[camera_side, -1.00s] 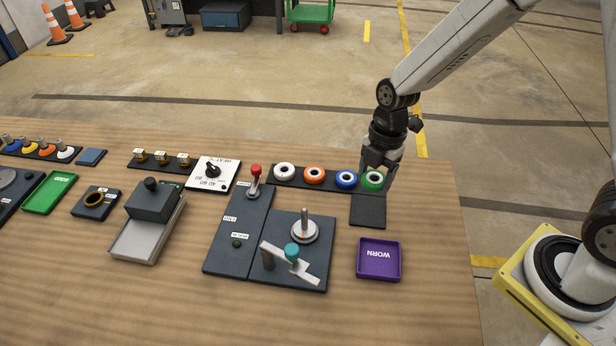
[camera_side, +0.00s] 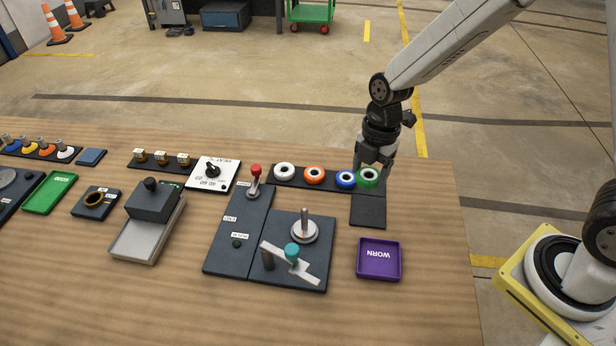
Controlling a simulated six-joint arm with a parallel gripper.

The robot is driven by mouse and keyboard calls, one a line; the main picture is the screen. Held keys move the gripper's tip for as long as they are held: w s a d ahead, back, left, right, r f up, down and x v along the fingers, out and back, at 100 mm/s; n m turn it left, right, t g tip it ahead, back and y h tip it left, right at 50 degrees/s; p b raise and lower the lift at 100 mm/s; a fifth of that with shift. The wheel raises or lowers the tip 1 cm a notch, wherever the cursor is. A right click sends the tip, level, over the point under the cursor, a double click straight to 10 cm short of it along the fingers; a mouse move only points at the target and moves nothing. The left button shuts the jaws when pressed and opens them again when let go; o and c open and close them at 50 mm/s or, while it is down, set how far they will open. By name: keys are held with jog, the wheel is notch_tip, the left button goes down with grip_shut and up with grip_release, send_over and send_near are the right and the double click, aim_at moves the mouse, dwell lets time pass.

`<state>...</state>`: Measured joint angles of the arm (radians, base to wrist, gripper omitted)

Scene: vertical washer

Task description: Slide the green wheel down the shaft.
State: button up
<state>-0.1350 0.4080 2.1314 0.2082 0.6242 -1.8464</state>
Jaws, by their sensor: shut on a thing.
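The green wheel (camera_side: 368,178) is a ring with a white inner part and a dark centre. My gripper (camera_side: 369,169) is shut on it and holds it at the right end of the wheel rack, beside the blue wheel and slightly above the rack. My fingers are partly hidden by the wheel. The shaft (camera_side: 304,222) stands upright and bare on a light round base on the dark plate (camera_side: 318,244), to the lower left of my gripper.
White (camera_side: 284,171), orange (camera_side: 314,175) and blue (camera_side: 345,180) wheels sit on the rack. A light lever with a teal knob (camera_side: 292,251) lies in front of the shaft. A red-topped lever (camera_side: 256,172) stands left. A purple WORN tray (camera_side: 379,261) is at the right.

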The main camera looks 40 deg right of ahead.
aim_at(304, 218)
jog(key=a+r+n, duration=0.1)
jog(key=a, duration=0.3)
jog(key=w+a+r+n, duration=0.1)
jog(key=a+n, duration=0.1)
jog(key=a, duration=0.3)
jog(key=w+a+r+n, duration=0.1)
jog(key=a+n, duration=0.1)
jog(key=a, duration=0.3)
jog(key=shift+w+r, duration=0.2)
jog(key=shift+r, duration=0.15)
jog(key=shift+f, duration=0.2)
jog(key=shift+f, duration=1.95)
jog(key=shift+f, duration=3.3)
jog(key=o, duration=1.2)
jog(key=shift+c, duration=0.2)
jog(key=shift+r, duration=0.1)
